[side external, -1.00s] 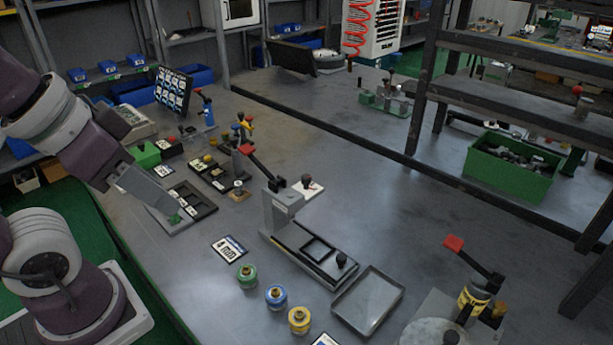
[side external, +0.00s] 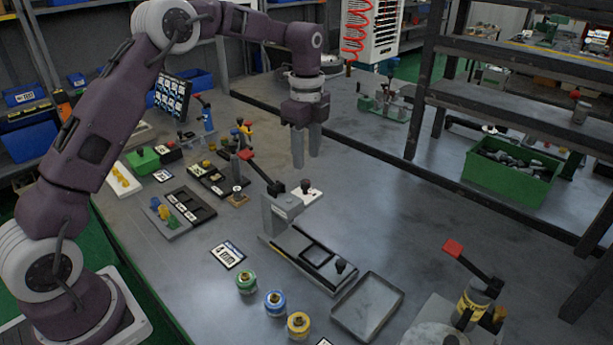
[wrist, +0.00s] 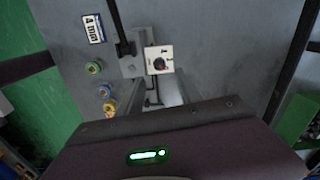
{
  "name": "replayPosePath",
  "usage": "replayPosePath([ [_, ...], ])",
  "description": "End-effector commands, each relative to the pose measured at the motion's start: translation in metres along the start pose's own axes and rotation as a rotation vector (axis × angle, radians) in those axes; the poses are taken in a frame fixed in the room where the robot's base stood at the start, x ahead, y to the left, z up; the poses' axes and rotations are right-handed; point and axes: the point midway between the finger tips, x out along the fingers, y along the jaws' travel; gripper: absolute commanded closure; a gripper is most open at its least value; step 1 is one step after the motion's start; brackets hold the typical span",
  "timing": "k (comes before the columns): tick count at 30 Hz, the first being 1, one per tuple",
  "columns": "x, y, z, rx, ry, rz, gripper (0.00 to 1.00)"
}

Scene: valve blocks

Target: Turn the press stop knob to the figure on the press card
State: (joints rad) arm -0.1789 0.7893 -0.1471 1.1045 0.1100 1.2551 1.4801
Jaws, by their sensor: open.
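The press (side external: 285,206) is a grey block with a red-tipped lever (side external: 262,167) and a long dark bed. Beside it a black stop knob (side external: 306,185) sits on a white plate (side external: 314,196). The knob also shows from above in the wrist view (wrist: 159,63), with small marks on its plate that are too small to read. The press card (side external: 228,254) lies flat on the bench and reads 4 mm in the wrist view (wrist: 94,28). My gripper (side external: 306,161) points down, open and empty, above the knob and apart from it.
Green, blue and yellow round parts (side external: 273,302) stand in front of the card. An empty grey tray (side external: 368,307) lies right of them. Another red-handled lever (side external: 470,265) stands at the front right. Trays and small blocks (side external: 184,208) fill the left. The bench behind the knob is clear.

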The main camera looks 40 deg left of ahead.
Motion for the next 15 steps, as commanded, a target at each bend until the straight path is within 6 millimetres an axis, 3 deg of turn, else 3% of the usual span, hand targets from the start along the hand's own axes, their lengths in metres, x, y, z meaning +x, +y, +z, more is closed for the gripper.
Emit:
replayPosePath([
  [9, 0.057, 0.001, 0.0, 0.001, 0.001, 0.004, 0.57],
  [15, 0.068, 0.0, 0.0, 0.0, 0.0, 0.0, 0.57],
])
